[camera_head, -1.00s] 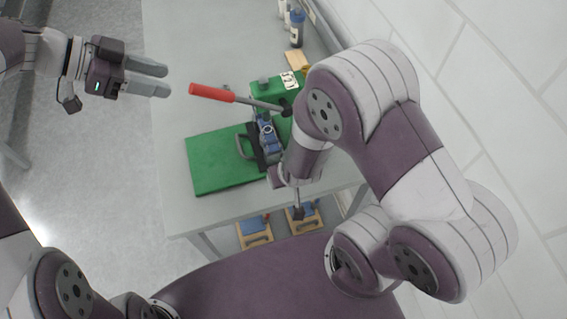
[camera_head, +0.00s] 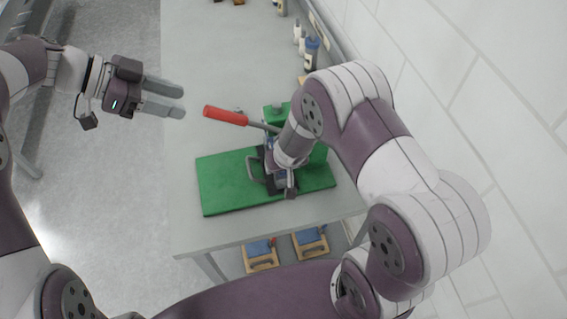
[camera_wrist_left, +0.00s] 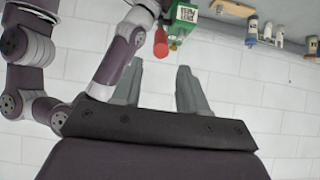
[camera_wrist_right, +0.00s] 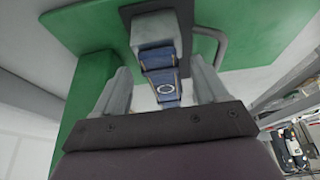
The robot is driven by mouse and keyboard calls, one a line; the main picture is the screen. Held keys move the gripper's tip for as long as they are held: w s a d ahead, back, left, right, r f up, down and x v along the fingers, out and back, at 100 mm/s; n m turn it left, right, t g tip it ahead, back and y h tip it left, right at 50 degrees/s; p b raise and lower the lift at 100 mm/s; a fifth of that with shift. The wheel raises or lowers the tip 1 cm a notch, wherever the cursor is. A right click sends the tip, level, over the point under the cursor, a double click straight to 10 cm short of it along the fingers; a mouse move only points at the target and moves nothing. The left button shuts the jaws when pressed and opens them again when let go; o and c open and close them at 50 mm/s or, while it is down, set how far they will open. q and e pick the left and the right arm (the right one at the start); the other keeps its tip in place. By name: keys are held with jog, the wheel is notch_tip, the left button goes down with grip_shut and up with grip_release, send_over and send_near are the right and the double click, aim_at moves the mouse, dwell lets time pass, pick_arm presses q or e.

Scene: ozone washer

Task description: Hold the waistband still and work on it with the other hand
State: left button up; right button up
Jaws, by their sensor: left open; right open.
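The waistband (camera_wrist_right: 164,84) is a blue denim strip with a pale ring on it. In the right wrist view it lies on a grey block of the green press. My right gripper (camera_wrist_right: 160,66) is open, with one finger on each side of the strip; I cannot tell whether they touch it. In the head view my right arm covers most of that spot. The press has a green base plate (camera_head: 225,190) and a lever with a red handle (camera_head: 226,115). My left gripper (camera_head: 183,101) is open and empty, left of the red handle and apart from it.
The press stands on a grey table (camera_head: 215,60) with clear room behind and left of it. Bottles (camera_head: 311,50) stand by the white wall. Small wooden trays (camera_head: 261,262) with blue pieces sit below the table's front edge.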

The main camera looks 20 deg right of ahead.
aim_at(226, 117)
pick_arm(q)
jog(key=shift+w, duration=0.1)
pick_arm(e)
jog(key=c, duration=1.2)
pick_arm(q)
jog(key=shift+o, duration=0.8)
jog(key=d+y, duration=0.2)
jog(key=d, duration=0.1)
jog(key=shift+s+d+f, duration=0.2)
jog(key=shift+d, duration=0.1)
jog(key=x, duration=0.9)
jog(key=shift+w+a+f, duration=0.1)
jog(key=shift+a+f, duration=0.05)
jog(key=shift+f, duration=0.05)
jog(key=c, duration=0.9)
